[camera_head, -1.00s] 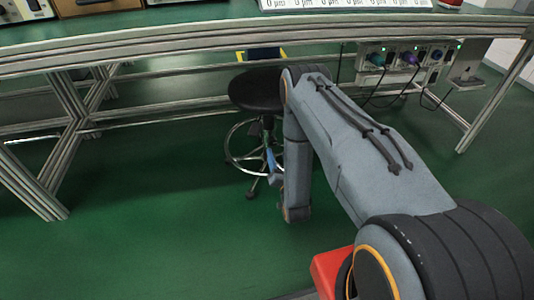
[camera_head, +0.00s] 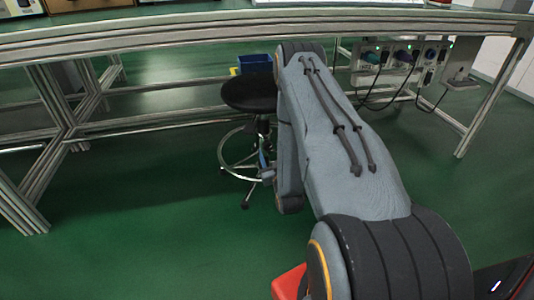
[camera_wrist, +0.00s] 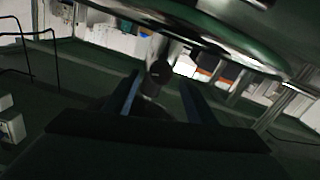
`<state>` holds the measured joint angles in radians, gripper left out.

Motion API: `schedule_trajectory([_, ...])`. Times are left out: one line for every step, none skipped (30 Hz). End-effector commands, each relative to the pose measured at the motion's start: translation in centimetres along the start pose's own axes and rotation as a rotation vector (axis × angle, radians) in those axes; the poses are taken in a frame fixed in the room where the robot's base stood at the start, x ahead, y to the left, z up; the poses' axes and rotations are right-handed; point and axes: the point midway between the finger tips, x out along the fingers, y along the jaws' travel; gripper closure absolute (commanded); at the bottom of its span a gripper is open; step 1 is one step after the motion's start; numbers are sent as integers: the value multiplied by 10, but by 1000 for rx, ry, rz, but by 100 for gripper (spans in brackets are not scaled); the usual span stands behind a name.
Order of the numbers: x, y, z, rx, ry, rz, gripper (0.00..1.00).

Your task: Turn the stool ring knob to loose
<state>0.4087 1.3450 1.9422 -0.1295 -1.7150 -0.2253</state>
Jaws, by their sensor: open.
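The stool (camera_head: 250,94) has a round black seat and a chrome foot ring (camera_head: 222,158), and stands under the bench. In the wrist view a dark round knob (camera_wrist: 160,71) shows end-on beyond and between my fingers, on a pale post under a large curved rim. It looks like the ring knob, but its setting cannot be read. My gripper (camera_wrist: 162,92) is open, its two blue fingers apart with the knob in line with the gap. I cannot tell whether they reach around it. In the head view my arm hides part of the stool and most of the gripper.
The metal-framed bench (camera_head: 150,35) spans above the stool. A blue bin (camera_head: 256,64) stands behind the seat. A socket box (camera_head: 400,58) with plugs and hanging cables is at the right. Green floor is clear at the left.

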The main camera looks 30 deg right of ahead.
Motion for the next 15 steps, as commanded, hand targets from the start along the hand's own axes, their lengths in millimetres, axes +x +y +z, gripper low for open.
schedule_trajectory([7,-1,1,0,3,0,49])
schedule_trajectory([10,-1,1,0,3,0,49])
schedule_trajectory([14,-1,1,1,2,0,49])
schedule_trajectory([16,-1,1,1,2,-1,49])
schedule_trajectory([18,-1,0,1,2,-1,49])
schedule_trajectory([19,-1,0,1,2,-1,49])
schedule_trajectory([20,-1,0,1,1,-1,49])
schedule_trajectory([21,-1,0,1,1,-1,49])
schedule_trajectory([21,-1,0,1,1,-1,49])
schedule_trajectory([21,-1,0,1,1,-1,49])
schedule_trajectory([21,-1,0,1,0,-1,49])
schedule_trajectory([21,-1,0,1,0,0,49])
schedule_trajectory([21,-1,0,1,0,0,49])
schedule_trajectory([21,-1,0,1,0,0,49])
schedule_trajectory([21,-1,0,1,0,0,49])
